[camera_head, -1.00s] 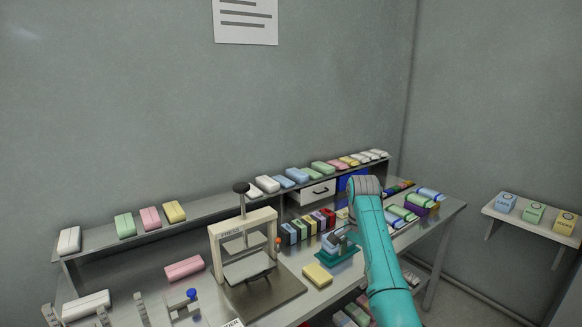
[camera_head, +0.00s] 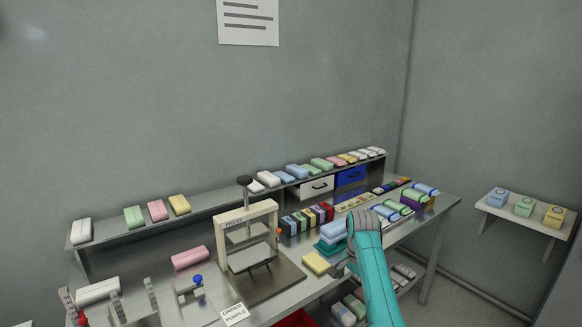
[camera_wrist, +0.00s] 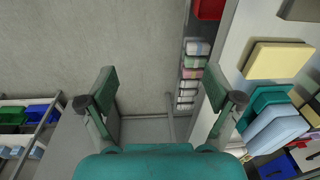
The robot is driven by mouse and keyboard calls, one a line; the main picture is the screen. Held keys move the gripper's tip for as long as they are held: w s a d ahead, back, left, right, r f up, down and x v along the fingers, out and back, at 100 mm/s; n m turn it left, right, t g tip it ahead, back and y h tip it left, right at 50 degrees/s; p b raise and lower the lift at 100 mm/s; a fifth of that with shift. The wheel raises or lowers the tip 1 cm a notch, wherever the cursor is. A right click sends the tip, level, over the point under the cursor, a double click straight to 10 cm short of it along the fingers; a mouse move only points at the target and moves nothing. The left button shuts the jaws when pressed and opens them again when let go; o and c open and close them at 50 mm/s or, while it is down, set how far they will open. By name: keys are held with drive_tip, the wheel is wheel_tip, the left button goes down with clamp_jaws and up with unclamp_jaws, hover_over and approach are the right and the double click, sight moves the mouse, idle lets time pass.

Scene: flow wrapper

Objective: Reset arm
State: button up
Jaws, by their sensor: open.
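My gripper shows in the wrist view (camera_wrist: 160,100) with its two fingers spread wide apart and nothing between them. The floor and the edge of the workbench lie beyond the fingers. In the head view my teal arm reaches up from the bottom to the front right edge of the bench, and the fingers are mostly hidden by the arm. A light blue block (camera_head: 333,229) rests on a teal holder (camera_head: 327,247) just left of the arm. A yellow block (camera_head: 316,263) lies on the bench beside it.
A press (camera_head: 249,245) stands mid-bench. A raised shelf (camera_head: 220,207) behind holds several coloured blocks, with a blue drawer (camera_head: 350,177) and a white drawer (camera_head: 317,188) under it. A wall shelf (camera_head: 525,217) with 3 boxes is at right. A lower shelf holds more blocks.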

drive_tip(key=s+f+n+t, duration=0.1)
drive_tip(key=s+f+t, duration=0.1)
drive_tip(key=s+f, duration=0.65)
drive_tip(key=s+f+n+t, duration=0.1)
drive_tip(key=s+f+n, duration=0.15)
drive_tip(key=f, duration=1.15)
drive_tip(key=s+f+n+t, duration=0.15)
drive_tip(key=s+f, duration=0.25)
drive_tip(key=s, duration=0.7)
drive_tip(key=s+f+t, duration=0.2)
drive_tip(key=s+f, duration=0.3)
drive_tip(key=s, duration=0.5)
drive_tip(key=s+r+n+t, duration=0.2)
drive_tip(key=s+r, duration=0.3)
drive_tip(key=s, duration=0.6)
drive_tip(key=s+r+n+t, duration=0.15)
drive_tip(key=s+r, duration=0.35)
drive_tip(key=s, duration=0.6)
drive_tip(key=s+r+n+t, duration=0.1)
drive_tip(key=s+r+t, duration=0.1)
drive_tip(key=s+r, duration=0.4)
drive_tip(key=s+r+n+t, duration=0.1)
drive_tip(key=s+r, duration=0.5)
drive_tip(key=r, duration=0.8)
drive_tip(key=shift+t, duration=0.4)
